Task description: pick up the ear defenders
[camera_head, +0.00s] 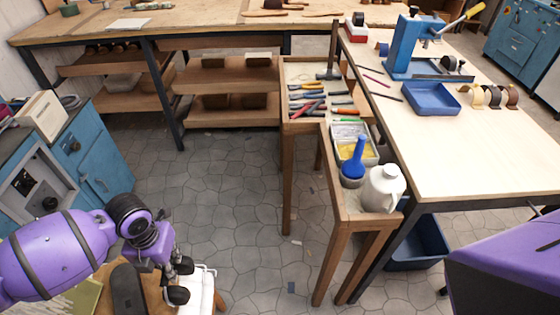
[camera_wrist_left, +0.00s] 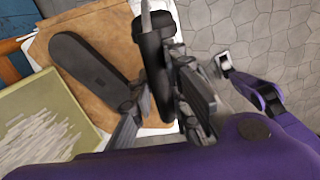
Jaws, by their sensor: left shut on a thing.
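The ear defenders show as two black rounded cups (camera_head: 177,295) at the lower left of the head view, beside my left gripper (camera_head: 172,268). In the left wrist view a black cup of the ear defenders (camera_wrist_left: 151,32) stands out past the fingers, with more black below it. My left gripper (camera_wrist_left: 168,105) is shut on the ear defenders, its grey fingers on either side. Much of the headband is hidden by the fingers and the angle.
Under the gripper, a black sole-shaped piece (camera_wrist_left: 95,70) lies on brown leather (camera_wrist_left: 110,25), next to a greenish board (camera_wrist_left: 40,125). A narrow wooden stand (camera_head: 340,205) holds tools and a white jug (camera_head: 382,188). Grey stone floor (camera_head: 235,180) lies open between the benches.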

